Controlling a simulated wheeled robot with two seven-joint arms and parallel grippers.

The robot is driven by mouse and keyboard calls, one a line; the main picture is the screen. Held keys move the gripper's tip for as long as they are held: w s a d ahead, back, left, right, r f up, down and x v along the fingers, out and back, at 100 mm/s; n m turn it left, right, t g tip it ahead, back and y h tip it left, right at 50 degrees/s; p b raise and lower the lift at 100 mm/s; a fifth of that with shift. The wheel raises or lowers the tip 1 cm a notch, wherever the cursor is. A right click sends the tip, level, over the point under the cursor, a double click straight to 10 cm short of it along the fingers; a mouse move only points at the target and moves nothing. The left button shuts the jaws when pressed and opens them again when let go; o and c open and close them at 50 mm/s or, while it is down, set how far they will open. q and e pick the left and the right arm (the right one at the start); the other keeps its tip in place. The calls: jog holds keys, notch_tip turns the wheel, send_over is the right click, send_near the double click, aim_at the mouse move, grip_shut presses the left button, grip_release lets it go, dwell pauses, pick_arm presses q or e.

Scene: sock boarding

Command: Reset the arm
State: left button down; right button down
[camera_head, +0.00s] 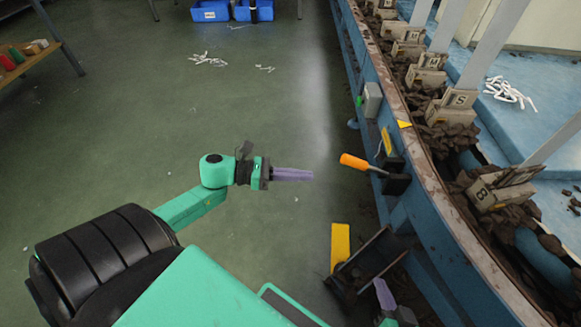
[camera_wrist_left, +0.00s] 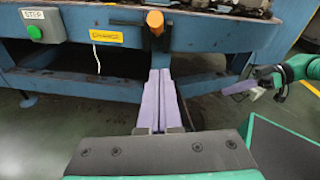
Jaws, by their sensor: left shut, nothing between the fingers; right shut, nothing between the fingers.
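My left arm reaches in from the left in the head view. My left gripper (camera_head: 293,174) has purple fingers held together with nothing between them, over the floor and apart from the blue machine. In the left wrist view the fingers (camera_wrist_left: 159,102) lie side by side and point at the machine's lower frame. My right gripper (camera_head: 384,294) is low in the head view, partly cut off, with its purple fingers closed and empty. It also shows at the right of the left wrist view (camera_wrist_left: 240,88).
The blue machine (camera_head: 440,206) runs along the right, with an orange handle (camera_head: 355,161) sticking out towards my left gripper. A yellow panel (camera_head: 340,245) and a dark tray (camera_head: 372,256) are below.

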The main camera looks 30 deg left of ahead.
pick_arm(q)
jog(key=shift+v, duration=1.3)
pick_arm(e)
jog(key=shift+d+r+g, duration=0.1)
jog(key=shift+d+g, duration=0.2)
jog(key=shift+d, duration=0.1)
pick_arm(q)
jog(key=shift+d, duration=0.1)
